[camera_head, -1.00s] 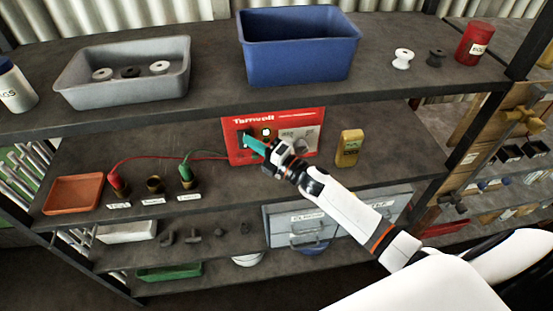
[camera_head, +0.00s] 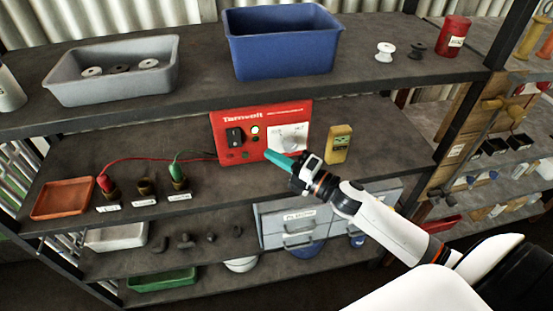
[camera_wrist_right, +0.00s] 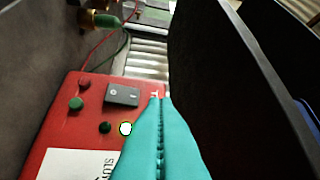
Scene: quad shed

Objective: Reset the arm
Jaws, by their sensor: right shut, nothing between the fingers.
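My right arm comes in from the lower right in the head view. Its right gripper (camera_head: 272,156), with teal fingers, is shut and empty in front of the lower right of the red Tamvolt box (camera_head: 226,128). In the right wrist view the teal fingers (camera_wrist_right: 160,105) lie together, over the red box (camera_wrist_right: 62,122) with its grey rocker switch (camera_wrist_right: 122,95) and a lit round light (camera_wrist_right: 126,128). I cannot tell whether the fingertips touch the box. My left gripper is not in view.
A yellow meter (camera_head: 339,144) stands just right of the box. Red and green clips (camera_head: 176,172) sit on posts to the left, with wires to the box. The upper shelf holds a blue bin (camera_head: 280,45) and a grey tray (camera_head: 112,82). Drawers (camera_head: 290,222) are below.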

